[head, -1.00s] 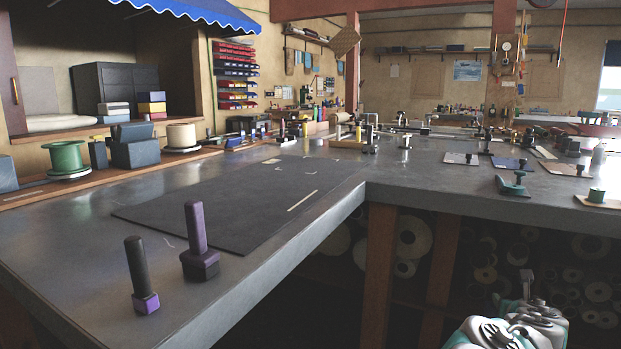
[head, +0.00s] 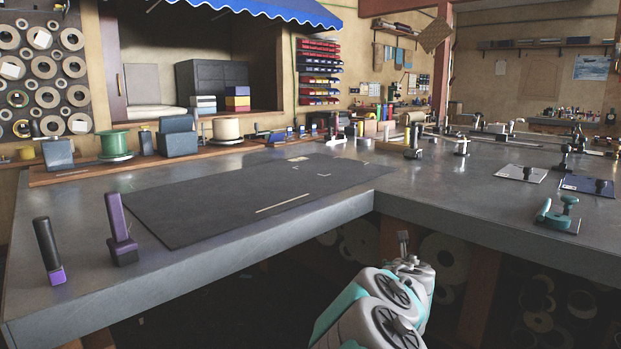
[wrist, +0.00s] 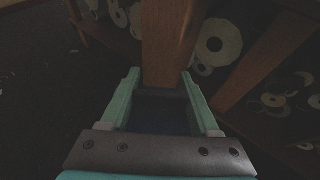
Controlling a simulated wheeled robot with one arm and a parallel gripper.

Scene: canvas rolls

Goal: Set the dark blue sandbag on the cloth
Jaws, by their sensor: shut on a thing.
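My gripper (wrist: 163,92) is shut on a dark blue block-like thing, the sandbag (wrist: 165,118), which shows dimly between its two teal fingers in the wrist view. In the head view my arm is at the bottom right of centre, in front of the bench edge and below its top; the sandbag cannot be made out there. A flat dark grey cloth (head: 215,208) lies on the bench top, with a few pale marks on it. My gripper is apart from the cloth, to its right and nearer me.
Spools and dark blocks line the ledge behind. A teal tool (head: 558,215) sits at the right. Wooden legs and rolls (wrist: 220,42) are under the bench (head: 330,217).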

